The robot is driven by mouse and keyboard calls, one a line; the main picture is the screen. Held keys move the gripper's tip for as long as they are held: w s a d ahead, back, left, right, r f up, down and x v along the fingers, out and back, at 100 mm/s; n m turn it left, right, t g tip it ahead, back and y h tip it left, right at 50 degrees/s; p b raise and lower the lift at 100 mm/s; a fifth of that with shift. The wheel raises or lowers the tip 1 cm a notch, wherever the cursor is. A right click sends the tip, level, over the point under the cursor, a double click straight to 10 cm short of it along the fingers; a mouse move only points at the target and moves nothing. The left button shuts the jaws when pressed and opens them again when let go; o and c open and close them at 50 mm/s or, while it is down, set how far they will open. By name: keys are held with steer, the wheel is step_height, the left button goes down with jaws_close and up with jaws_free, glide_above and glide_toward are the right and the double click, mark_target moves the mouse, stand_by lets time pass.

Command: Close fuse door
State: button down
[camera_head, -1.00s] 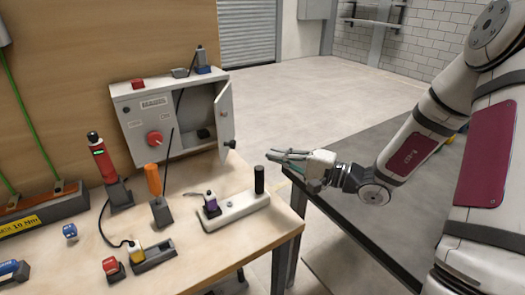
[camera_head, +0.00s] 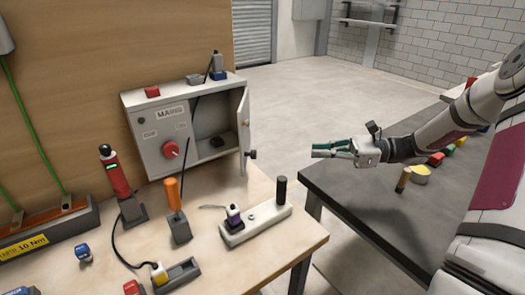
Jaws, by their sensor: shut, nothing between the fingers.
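The fuse door (camera_head: 244,129) is the small light grey door on the right side of the grey electrical box (camera_head: 150,125). It stands open, swung out toward me, with a dark knob (camera_head: 252,155) on its outer side. The box interior behind it is visible, with a small dark item inside. My gripper (camera_head: 316,150) is shut and empty. It hangs in the air to the right of the door, apart from it, with its green-tipped fingers pointing left.
A white base with a black upright handle (camera_head: 281,192) stands on the wooden bench in front of the door. An orange-handled tool (camera_head: 174,196) and a red tool (camera_head: 116,172) stand left of it. A dark table (camera_head: 380,200) with several small objects lies at right.

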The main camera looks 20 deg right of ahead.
steer(key=x, duration=1.3)
steer(key=shift+w+a+f, duration=0.15)
steer(key=shift+a+f, duration=0.05)
steer(key=shift+a, duration=0.15)
steer(key=shift+a+p, duration=0.1)
steer(key=shift+p, duration=0.35)
